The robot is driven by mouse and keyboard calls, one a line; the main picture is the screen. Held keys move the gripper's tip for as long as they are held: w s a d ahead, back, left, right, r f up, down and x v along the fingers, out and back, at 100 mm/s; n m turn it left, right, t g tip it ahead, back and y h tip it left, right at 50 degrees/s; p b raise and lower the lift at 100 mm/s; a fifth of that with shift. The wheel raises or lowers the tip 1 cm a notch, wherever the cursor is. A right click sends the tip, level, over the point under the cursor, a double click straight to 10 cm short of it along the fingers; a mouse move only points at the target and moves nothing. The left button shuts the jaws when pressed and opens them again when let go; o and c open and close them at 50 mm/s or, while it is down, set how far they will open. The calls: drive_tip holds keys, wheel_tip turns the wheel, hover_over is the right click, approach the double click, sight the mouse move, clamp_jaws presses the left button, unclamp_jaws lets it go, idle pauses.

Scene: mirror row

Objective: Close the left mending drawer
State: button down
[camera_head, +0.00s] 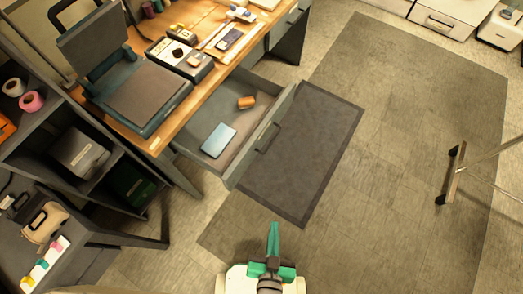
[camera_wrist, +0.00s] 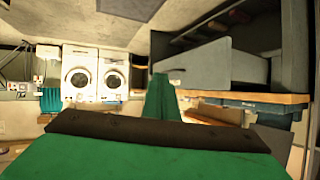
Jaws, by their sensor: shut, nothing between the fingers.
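The left mending drawer (camera_head: 285,109) is a grey drawer pulled well out from under the wooden desk. It holds a light-blue flat item (camera_head: 219,140) and an orange spool-like item (camera_head: 246,102). Its dark handle (camera_head: 268,137) is on the outer front face. My gripper (camera_head: 273,230) has green fingers, shut and empty, over the floor below the drawer front in the head view, apart from it. In the wrist view, the grey drawer front (camera_wrist: 208,64) shows just right of the green fingers (camera_wrist: 159,98).
The wooden desk (camera_head: 206,60) carries a teal-cased machine (camera_head: 140,98) and small items. Another desk drawer (camera_head: 283,28) looks shut. A dark mat (camera_head: 310,140) lies beside the open drawer. Dark shelving stands at left, a thin-legged frame (camera_head: 453,172) at right. Floor between is clear.

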drive_tip(key=w+d+f+m+g+y, duration=0.1)
drive_tip(key=w+d+f+m+g, duration=0.1)
drive_tip(key=f, duration=0.6)
drive_tip(key=w+d+f+m+g+y, duration=0.1)
drive_tip(key=f+m+g, duration=0.1)
drive_tip(key=f, duration=0.7)
drive_tip(key=y, duration=1.5)
approach(252, 152)
drive_tip(key=x, duration=0.6)
drive_tip(key=shift+w+a+f, duration=0.1)
drive_tip(key=shift+w+a, duration=0.05)
drive_tip(key=shift+a, duration=0.05)
